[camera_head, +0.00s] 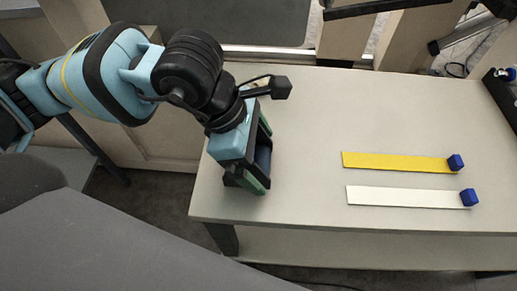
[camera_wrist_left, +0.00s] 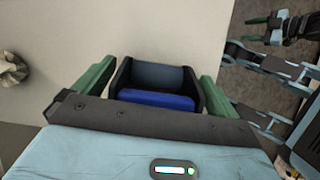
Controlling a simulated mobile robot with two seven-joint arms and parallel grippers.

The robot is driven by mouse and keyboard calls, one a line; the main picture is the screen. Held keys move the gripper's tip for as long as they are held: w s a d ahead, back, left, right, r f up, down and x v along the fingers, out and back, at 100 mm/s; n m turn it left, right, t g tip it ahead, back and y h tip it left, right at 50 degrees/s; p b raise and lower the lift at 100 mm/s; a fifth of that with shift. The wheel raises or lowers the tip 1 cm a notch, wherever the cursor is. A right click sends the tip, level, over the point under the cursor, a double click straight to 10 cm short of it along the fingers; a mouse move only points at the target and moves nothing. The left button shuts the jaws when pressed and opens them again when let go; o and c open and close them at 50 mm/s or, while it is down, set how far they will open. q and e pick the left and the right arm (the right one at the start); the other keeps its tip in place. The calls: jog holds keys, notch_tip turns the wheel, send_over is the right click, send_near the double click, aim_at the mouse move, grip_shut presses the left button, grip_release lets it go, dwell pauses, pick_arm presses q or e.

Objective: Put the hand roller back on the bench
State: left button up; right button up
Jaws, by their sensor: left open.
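The hand roller (camera_wrist_left: 155,84) has a black frame, a dark blue-grey cylinder and a bright blue part. It sits between the two green fingers of my left gripper (camera_wrist_left: 155,88), with a narrow gap showing at each side. In the head view the left gripper (camera_head: 258,158) is low over the left end of the bench (camera_head: 310,110), open around the roller (camera_head: 263,155). The roller appears to be at the bench top, but its underside is hidden. My right gripper (camera_wrist_left: 255,29) shows small in the wrist view, its green fingers apart and empty.
A yellow strip (camera_head: 395,162) and a white strip (camera_head: 405,197) lie on the bench, each with a blue block (camera_head: 456,162) at its right end. A black object (camera_head: 502,95) stands at the right edge. The bench middle is clear.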

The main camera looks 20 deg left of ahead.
pick_arm(q)
jog(key=shift+r+p, duration=0.45)
jog(key=shift+r, duration=0.15)
jog(key=p+v, duration=0.1)
jog(key=v, duration=1.1)
